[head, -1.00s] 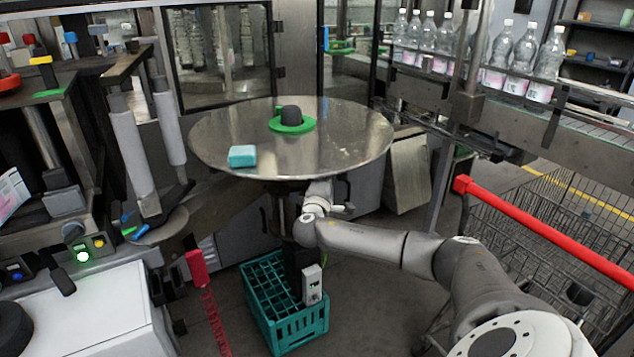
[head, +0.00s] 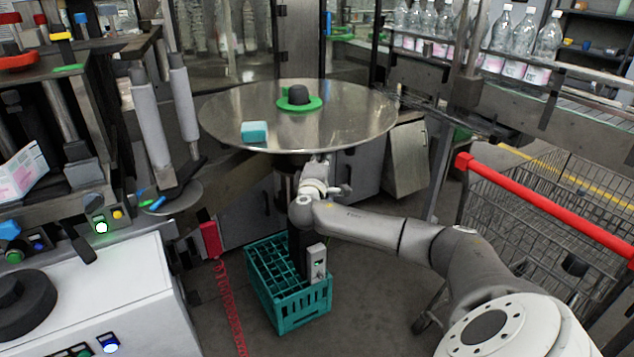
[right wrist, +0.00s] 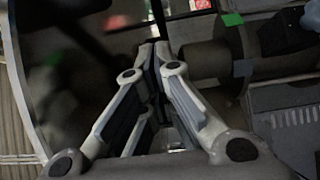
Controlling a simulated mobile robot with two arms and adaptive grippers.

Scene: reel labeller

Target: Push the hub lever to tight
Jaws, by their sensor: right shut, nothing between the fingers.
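The round metal reel plate (head: 340,125) stands at the centre of the head view. On it sits a dark hub knob (head: 298,93) on a green ring (head: 313,104). I cannot clearly tell the hub lever or its setting apart from these parts. In the right wrist view my right gripper (right wrist: 153,52) is shut and empty, with dark, blurred machine parts beyond the fingertips. My left gripper is not in view.
A teal block (head: 254,131) lies on the plate's near left. A teal crate (head: 304,312) stands on the floor below. A wire cart with a red handle (head: 545,210) is at right. Labeller machinery (head: 95,290) fills the left; bottles (head: 498,35) line the back right.

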